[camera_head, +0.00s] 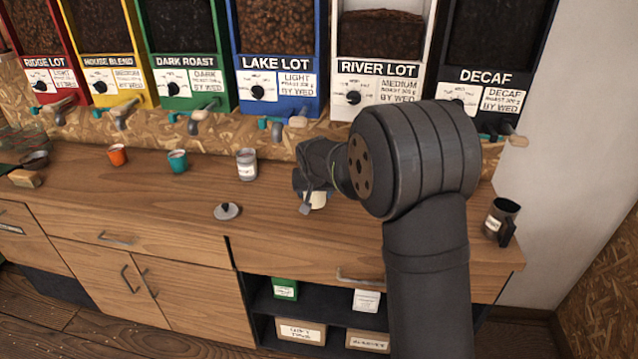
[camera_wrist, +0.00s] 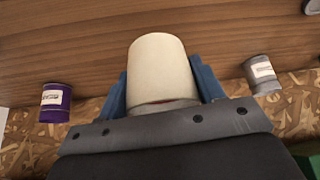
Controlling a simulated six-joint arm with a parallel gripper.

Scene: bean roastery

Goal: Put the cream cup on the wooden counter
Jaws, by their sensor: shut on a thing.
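The cream cup (camera_wrist: 160,68) fills the middle of the wrist view, between the blue fingers of my gripper (camera_wrist: 160,82). My gripper is shut on it. In the head view a small cream part of the cup (camera_head: 316,201) shows below my gripper (camera_head: 310,190), over the wooden counter (camera_head: 165,215). The rest of the cup is hidden by the gripper and wrist. The cup is close to the counter top; I cannot tell whether it touches.
A grey labelled canister (camera_head: 247,165) stands left of my gripper, with a round lid (camera_head: 227,211) nearer the front. Teal (camera_head: 177,162) and orange (camera_head: 117,155) cups stand farther left. A dark mug (camera_head: 501,220) is at the right end. A purple canister (camera_wrist: 55,102) shows in the wrist view.

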